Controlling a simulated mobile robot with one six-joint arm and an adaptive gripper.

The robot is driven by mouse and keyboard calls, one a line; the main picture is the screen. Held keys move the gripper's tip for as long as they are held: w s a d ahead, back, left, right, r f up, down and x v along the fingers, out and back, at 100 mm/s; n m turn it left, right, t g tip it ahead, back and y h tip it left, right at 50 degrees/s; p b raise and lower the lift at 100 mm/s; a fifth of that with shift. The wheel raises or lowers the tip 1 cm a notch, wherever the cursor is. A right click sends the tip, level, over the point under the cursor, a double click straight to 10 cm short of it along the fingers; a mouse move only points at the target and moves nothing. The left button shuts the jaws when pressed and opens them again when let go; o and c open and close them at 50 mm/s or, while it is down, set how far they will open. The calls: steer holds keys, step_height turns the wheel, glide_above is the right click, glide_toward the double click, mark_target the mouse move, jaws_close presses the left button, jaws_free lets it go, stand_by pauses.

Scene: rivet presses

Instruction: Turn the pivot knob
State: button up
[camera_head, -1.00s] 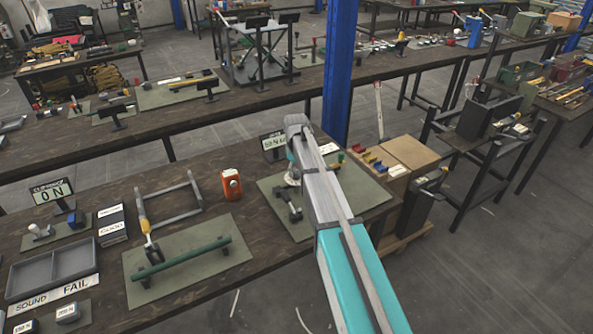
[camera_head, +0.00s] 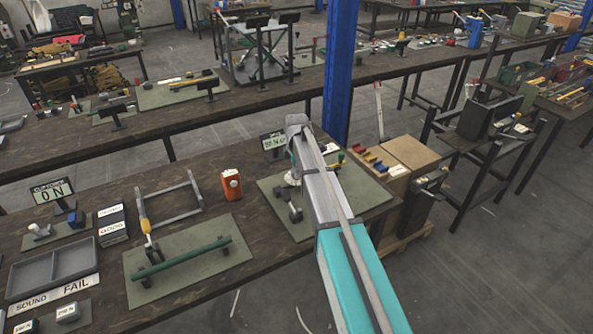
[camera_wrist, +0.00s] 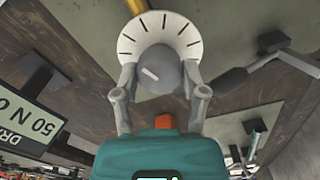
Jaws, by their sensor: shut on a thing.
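The pivot knob (camera_wrist: 158,74) is a grey knob with a pale pointer bar, in front of a white round dial (camera_wrist: 185,31) with black tick marks. In the wrist view the two fingers of my gripper (camera_wrist: 160,82) stand on either side of the knob and are shut on it. The pointer bar lies slanted on the knob's face. In the head view my arm covers most of the knob; a bit of white dial (camera_head: 291,180) shows left of the arm. A display (camera_head: 273,142) stands behind it; in the wrist view the display (camera_wrist: 28,118) reads 50 N, tilted.
A dark lever with a rounded end (camera_wrist: 231,80) lies right of the knob in the wrist view. On the bench are an orange box (camera_head: 231,185), a grey frame (camera_head: 175,217) and a green bar (camera_head: 183,258) on a mat. A blue post (camera_head: 340,70) stands behind my arm.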

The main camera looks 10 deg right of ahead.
steer(key=shift+n, duration=0.5)
steer(key=o, duration=1.2)
steer(key=shift+c, duration=0.2)
steer(key=shift+m, duration=0.3)
